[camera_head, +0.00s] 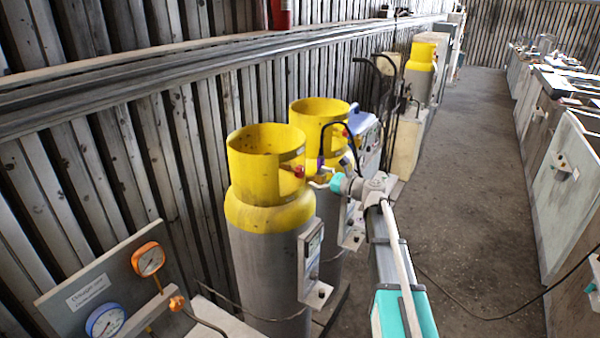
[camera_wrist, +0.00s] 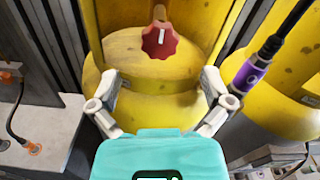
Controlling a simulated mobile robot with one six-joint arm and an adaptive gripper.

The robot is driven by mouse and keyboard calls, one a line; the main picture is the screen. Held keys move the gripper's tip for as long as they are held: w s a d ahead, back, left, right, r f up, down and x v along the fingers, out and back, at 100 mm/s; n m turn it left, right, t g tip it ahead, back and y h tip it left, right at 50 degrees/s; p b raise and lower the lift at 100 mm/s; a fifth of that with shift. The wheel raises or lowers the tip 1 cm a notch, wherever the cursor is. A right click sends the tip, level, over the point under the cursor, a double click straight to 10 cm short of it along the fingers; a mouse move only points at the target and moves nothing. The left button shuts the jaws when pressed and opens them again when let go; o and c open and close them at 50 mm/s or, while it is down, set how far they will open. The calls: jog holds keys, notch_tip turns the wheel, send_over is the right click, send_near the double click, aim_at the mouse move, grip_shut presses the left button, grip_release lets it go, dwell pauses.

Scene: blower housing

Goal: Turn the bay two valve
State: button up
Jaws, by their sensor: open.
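A red lobed valve knob (camera_wrist: 160,40) with a white mark sits on a brass stem inside the yellow collar of the front gas cylinder (camera_wrist: 120,65). In the head view the knob (camera_head: 299,171) shows at the right opening of the yellow collar (camera_head: 250,160). My gripper (camera_wrist: 160,88) is open and empty, its two fingers spread on either side below the knob, apart from it. In the head view my gripper (camera_head: 316,182) is small, just right of the knob. No bay number is readable.
A second yellow-collared cylinder (camera_head: 318,112) stands close behind, with a purple-banded cable connector (camera_wrist: 250,74) near my right finger. A gauge board (camera_head: 105,290) stands at front left. A grey plate (camera_head: 312,258) hangs on the front cylinder. The aisle floor (camera_head: 455,220) is open, crossed by a cable.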

aim_at(303, 172)
jog(key=shift+x, duration=3.45)
jog(key=shift+s, duration=0.1)
jog(key=c, duration=1.1)
jog(key=shift+c, duration=0.2)
